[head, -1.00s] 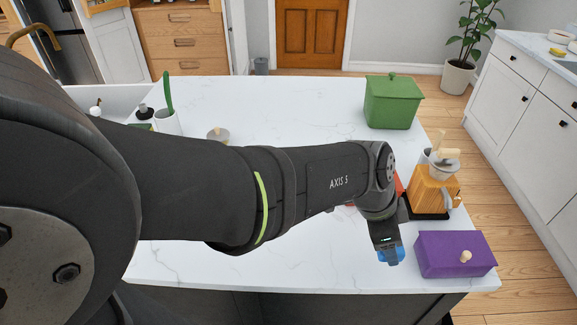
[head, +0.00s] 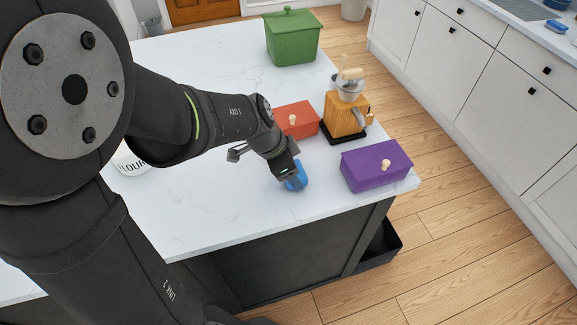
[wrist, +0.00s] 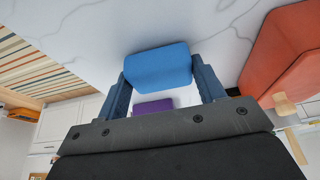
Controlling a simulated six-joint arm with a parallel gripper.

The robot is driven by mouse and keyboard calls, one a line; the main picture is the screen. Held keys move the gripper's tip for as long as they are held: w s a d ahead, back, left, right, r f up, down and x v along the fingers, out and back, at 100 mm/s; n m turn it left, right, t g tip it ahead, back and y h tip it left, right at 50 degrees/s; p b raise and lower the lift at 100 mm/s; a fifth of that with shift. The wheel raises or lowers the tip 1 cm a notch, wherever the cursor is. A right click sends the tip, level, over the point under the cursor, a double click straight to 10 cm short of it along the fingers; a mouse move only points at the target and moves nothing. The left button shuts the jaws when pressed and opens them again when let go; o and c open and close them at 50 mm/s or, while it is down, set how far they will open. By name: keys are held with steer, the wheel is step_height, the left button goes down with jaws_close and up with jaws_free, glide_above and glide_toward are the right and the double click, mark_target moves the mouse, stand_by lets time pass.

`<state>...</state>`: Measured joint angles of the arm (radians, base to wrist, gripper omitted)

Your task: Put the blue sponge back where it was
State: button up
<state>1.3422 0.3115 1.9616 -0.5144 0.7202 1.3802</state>
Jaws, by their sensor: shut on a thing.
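The blue sponge (head: 299,176) is held at the end of my arm, near the front edge of the white countertop. In the wrist view the sponge (wrist: 157,64) sits squarely between the two blue-grey fingers. My gripper (head: 292,173) is shut on it; it also shows in the wrist view (wrist: 160,80). The head view does not show clearly whether the sponge touches the countertop. An orange-red box (head: 297,118) with a pale knob is behind the gripper. A purple box (head: 376,168) with a similar knob is to its right.
A wooden grinder (head: 345,112) stands on a black base behind the purple box. A green lidded box (head: 292,40) is at the back. A white flour canister (head: 131,160) is partly hidden by my arm. White countertop (head: 215,215) is clear left of the sponge. A black bin (head: 381,245) is on the floor.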

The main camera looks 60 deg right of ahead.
steer(key=o, duration=1)
steer(key=shift+f, duration=0.1)
steer(key=shift+c, duration=0.2)
steer(key=v, duration=1.2)
steer(key=x, duration=1.2)
step_height(320, 180, up, 2)
steer(key=shift+r, duration=0.55)
